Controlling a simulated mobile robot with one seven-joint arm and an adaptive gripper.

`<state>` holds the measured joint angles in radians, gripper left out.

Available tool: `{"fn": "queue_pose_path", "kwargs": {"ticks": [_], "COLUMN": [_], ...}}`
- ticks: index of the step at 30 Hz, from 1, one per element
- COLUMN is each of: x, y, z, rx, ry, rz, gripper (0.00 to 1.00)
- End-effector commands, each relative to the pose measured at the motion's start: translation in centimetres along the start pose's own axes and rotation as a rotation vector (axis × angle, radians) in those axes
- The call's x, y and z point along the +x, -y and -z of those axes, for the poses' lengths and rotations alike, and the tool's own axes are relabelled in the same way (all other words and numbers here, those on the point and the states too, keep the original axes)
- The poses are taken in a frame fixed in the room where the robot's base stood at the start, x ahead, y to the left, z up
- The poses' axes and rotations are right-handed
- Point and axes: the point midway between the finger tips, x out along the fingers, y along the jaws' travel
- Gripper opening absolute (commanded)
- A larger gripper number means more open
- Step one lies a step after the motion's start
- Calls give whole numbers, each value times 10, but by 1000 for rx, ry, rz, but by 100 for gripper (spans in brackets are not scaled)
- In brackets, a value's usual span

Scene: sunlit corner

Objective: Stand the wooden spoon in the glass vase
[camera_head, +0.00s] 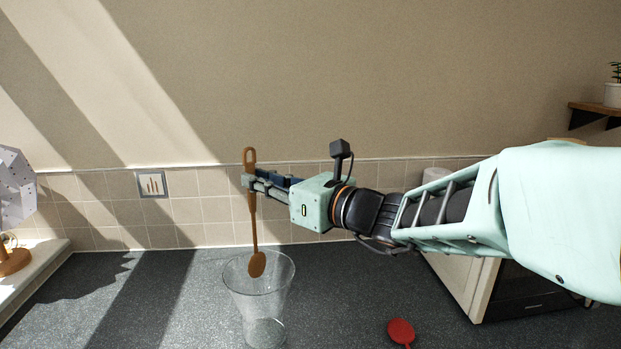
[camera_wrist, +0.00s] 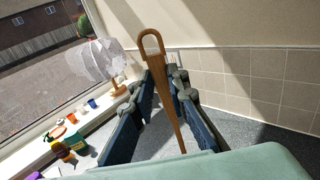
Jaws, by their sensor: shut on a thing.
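The wooden spoon (camera_head: 254,220) hangs upright from my gripper (camera_head: 249,182), its looped handle end up and its bowl down. My gripper is shut on the spoon's handle, just below the loop. The glass vase (camera_head: 259,300) stands upright on the dark counter below; it is clear and looks empty. The spoon's bowl appears at the height of the vase's rim; I cannot tell whether it is inside the mouth or behind it. In the wrist view the spoon (camera_wrist: 156,75) stands between my gripper's fingers (camera_wrist: 160,92); the vase is not seen there.
A red spoon-like utensil (camera_head: 401,331) lies on the counter (camera_head: 170,295) right of the vase. A white appliance (camera_head: 460,279) stands at the right. A lamp (camera_head: 14,200) stands on the sill at left. Small bottles and cups (camera_wrist: 70,140) line the sill in the wrist view.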

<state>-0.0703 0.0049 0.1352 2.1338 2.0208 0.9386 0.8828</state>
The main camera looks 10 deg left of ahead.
Motion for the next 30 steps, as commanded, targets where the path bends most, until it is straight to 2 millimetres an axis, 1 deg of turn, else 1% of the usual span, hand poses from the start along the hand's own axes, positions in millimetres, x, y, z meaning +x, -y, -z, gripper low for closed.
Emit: {"fn": "queue_pose_path", "kwargs": {"ticks": [1,30], "x": [0,2], "y": [0,2], "z": [8,85], "rx": [0,0], "ry": [0,0], "rz": [0,0], "gripper": [0,0]}}
